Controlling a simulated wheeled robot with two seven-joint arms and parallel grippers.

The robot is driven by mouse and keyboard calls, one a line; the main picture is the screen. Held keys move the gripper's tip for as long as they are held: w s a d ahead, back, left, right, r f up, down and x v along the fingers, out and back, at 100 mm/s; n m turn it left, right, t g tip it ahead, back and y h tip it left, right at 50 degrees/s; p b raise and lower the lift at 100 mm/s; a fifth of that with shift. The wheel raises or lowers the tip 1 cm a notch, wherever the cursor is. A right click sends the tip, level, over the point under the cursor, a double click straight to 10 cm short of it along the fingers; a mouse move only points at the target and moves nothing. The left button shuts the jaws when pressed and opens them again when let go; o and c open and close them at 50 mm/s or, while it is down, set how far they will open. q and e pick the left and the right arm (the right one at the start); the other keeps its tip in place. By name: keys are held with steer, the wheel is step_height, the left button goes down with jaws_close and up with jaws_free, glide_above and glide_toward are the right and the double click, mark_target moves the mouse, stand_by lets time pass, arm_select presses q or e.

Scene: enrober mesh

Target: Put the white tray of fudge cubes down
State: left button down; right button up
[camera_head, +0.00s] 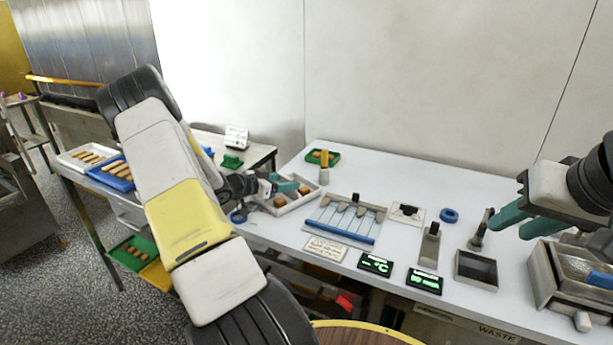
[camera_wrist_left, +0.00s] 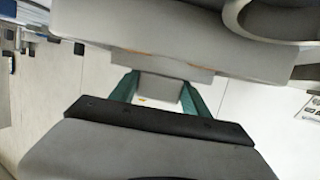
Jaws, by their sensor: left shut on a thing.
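The white tray (camera_head: 293,208) is at the left end of the white table, with brown fudge cubes (camera_head: 279,202) in it. My left gripper (camera_head: 286,187) is shut on the tray, its teal fingers at the tray's far left side. In the left wrist view the fingers (camera_wrist_left: 158,92) close around a pale block under a broad pale surface. Whether the tray touches the tabletop cannot be told. My right gripper (camera_head: 527,218) is at the right, its teal fingers apart and empty, above the table near a grey upright tool (camera_head: 481,230).
A slotted frame with a blue bar (camera_head: 340,233) stands close right of the tray. Displays (camera_head: 376,264) line the front edge. The back middle of the white table (camera_head: 420,175) is clear.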

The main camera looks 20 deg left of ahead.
arm_select(q)
steer(key=c, duration=0.5)
jaws_free()
